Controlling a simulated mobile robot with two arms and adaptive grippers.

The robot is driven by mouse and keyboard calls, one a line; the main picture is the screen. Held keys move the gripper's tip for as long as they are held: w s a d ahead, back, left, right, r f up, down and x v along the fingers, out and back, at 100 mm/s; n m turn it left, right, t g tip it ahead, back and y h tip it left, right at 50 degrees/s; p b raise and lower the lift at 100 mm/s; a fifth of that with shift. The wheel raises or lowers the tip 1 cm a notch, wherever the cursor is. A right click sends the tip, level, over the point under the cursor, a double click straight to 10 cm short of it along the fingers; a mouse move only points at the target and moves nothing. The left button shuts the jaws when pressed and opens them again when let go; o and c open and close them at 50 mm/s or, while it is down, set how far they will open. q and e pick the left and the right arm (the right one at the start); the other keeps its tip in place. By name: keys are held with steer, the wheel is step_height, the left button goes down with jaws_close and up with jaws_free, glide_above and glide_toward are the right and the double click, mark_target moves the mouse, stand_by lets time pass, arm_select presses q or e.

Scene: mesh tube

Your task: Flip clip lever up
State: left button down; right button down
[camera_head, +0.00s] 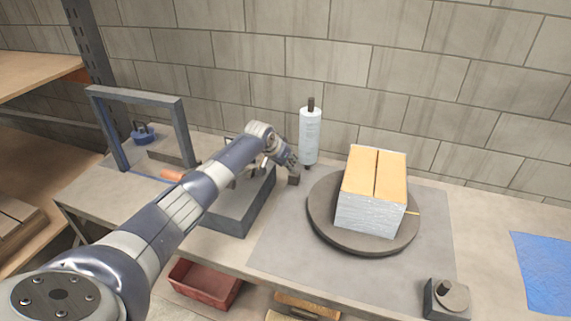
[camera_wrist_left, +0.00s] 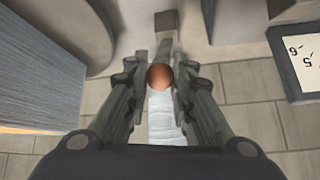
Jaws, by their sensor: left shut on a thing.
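My left gripper (camera_head: 288,163) reaches in from the left, just left of an upright roll (camera_head: 310,140) with a pale mesh-like wrap and a dark rod at its top. In the left wrist view the gripper (camera_wrist_left: 159,78) is closed around a round reddish-brown knob (camera_wrist_left: 159,76), which sits between the fingertips. The knob looks like the end of a lever, but the clip and the rest of the lever are hidden. A pale strip (camera_wrist_left: 165,122) shows behind the knob, between the fingers. A small dark block (camera_head: 294,179) is just below the gripper in the head view. My right gripper is not in view.
A turntable (camera_head: 328,225) holds a box (camera_head: 368,215) with tan flaps. A grey box (camera_head: 232,215) lies under my left arm. A grey frame (camera_head: 134,94) stands at left. A small dark fixture (camera_head: 447,299) and blue cloth (camera_head: 545,270) are right. A brick wall stands behind.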

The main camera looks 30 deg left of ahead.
arm_select(q)
steer(key=shift+w+a+r, duration=0.15)
steer(key=shift+w+r, duration=0.2)
steer(key=shift+r, duration=0.35)
steer(key=c, duration=1.5)
jaws_free()
steer(key=shift+o, duration=0.8)
steer(key=shift+w+f, duration=0.15)
steer(key=shift+f, duration=0.3)
steer(key=shift+s+r, duration=0.45)
steer(key=shift+s, duration=0.05)
steer(key=v, duration=1)
steer(key=shift+s+r, duration=0.2)
steer(key=shift+r, duration=0.05)
steer(key=shift+f, duration=0.1)
